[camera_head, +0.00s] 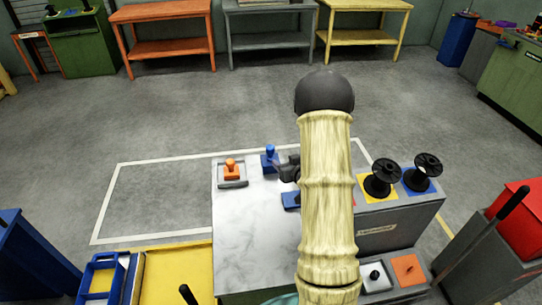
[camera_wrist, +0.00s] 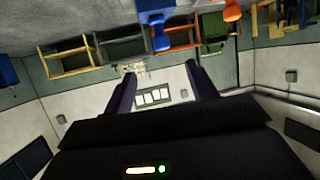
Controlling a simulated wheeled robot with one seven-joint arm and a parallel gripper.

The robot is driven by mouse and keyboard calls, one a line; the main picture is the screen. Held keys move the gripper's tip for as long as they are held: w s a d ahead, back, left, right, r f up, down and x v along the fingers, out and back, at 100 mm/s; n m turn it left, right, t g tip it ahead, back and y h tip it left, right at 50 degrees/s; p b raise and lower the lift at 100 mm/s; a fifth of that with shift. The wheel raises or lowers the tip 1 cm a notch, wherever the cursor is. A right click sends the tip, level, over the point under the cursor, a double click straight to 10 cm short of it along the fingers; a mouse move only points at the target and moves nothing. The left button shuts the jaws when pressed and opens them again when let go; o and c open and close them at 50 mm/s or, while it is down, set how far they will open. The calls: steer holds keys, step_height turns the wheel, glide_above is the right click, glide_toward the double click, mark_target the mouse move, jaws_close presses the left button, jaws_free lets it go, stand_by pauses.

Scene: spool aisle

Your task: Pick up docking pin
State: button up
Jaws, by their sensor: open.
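A blue knobbed pin piece (camera_head: 270,158) and an orange one (camera_head: 231,170) stand upright at the back of the pale marble-topped bench (camera_head: 250,225). I cannot tell which is the docking pin. The orange one sits in a grey holder (camera_head: 233,184). My gripper (camera_head: 288,168) is just right of the blue piece, partly hidden by my arm. In the upside-down wrist view, its dark fingers (camera_wrist: 160,85) are apart with nothing between them. The blue piece (camera_wrist: 155,18) and orange piece (camera_wrist: 232,10) show at that view's top edge.
Another blue item (camera_head: 291,200) lies partly behind my arm. Two black spools (camera_head: 382,178) stand on yellow and blue pads at the right. A blue crate (camera_head: 100,279) is at lower left, a red box (camera_head: 518,222) at far right. Floor behind the bench is clear.

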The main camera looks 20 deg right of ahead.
mark_target(272, 150)
steer(key=shift+a+r, duration=0.1)
steer(key=p+x, duration=0.2)
steer(key=x, duration=1)
steer(key=shift+w+p, duration=0.15)
steer(key=shift+p, duration=0.2)
steer(key=shift+p+x, duration=0.95)
steer(key=shift+x, duration=1.6)
